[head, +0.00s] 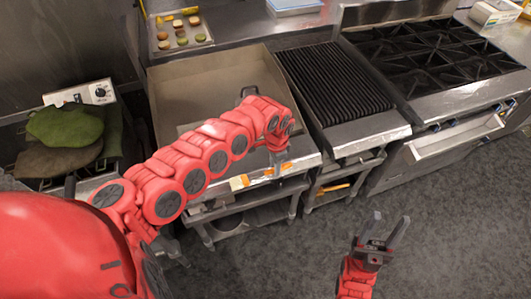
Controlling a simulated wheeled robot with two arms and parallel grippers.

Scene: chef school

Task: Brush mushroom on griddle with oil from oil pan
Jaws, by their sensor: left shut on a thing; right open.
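The griddle (205,80) is a wide flat-topped unit with raised walls at the centre left. My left arm reaches across its front part. My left gripper (278,157) is small and partly hidden at the arm's end, near the griddle's front edge. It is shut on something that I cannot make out. A dark curved thing (249,91) shows just behind the arm over the griddle; I cannot tell if it belongs to the oil pan. I cannot make out the mushroom or the brush. My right gripper (383,238) is open and empty above the floor.
A ribbed grill (333,80) stands right of the griddle, then a burner stove (435,55). A tray (161,48) with several small foods sits behind the griddle. Green cloth-like items (65,125) lie at the left. The floor (450,220) at front right is clear.

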